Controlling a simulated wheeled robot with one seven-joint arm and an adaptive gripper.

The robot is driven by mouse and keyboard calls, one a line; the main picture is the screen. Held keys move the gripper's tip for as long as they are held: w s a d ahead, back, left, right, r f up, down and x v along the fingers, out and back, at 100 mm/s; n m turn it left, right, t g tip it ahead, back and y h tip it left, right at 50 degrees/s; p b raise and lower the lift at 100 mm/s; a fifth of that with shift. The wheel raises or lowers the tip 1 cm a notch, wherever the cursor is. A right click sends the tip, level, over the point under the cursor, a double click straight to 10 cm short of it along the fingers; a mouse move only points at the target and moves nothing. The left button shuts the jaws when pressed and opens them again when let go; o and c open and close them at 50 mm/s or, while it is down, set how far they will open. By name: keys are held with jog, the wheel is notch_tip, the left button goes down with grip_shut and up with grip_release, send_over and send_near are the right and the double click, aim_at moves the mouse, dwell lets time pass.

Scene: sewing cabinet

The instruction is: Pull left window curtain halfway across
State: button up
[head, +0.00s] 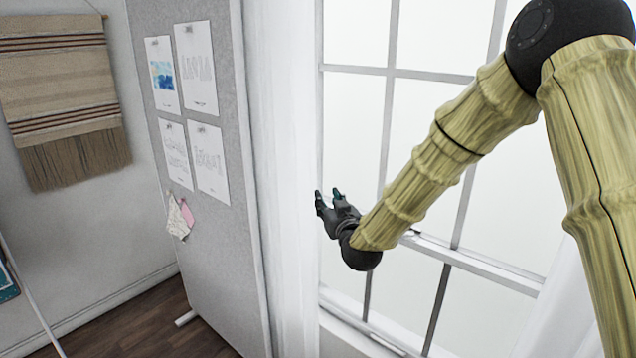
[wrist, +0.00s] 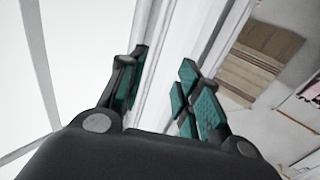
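The left window curtain (head: 284,180) is a white, narrow vertical bunch of cloth at the left side of the window. My gripper (head: 328,197) is just right of the curtain's right edge in the head view, in front of the glass. In the wrist view, my gripper (wrist: 165,60) has its two teal-padded fingers apart. White upright surfaces (wrist: 172,50) show between and beyond the fingers; I cannot tell there which part is curtain and which is window frame. No contact with the cloth is clear.
A grey pinboard (head: 220,240) with pinned papers stands left of the curtain. A woven hanging (head: 60,90) is on the far wall. The window (head: 430,130) has thin bars and a sill (head: 350,325). White cloth (head: 560,310) shows at lower right.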

aim_at(317, 186)
jog(key=p+x, duration=0.4)
jog(key=x, duration=0.6)
jog(key=shift+w+a+f, duration=0.15)
jog(key=shift+w, duration=0.05)
grip_shut()
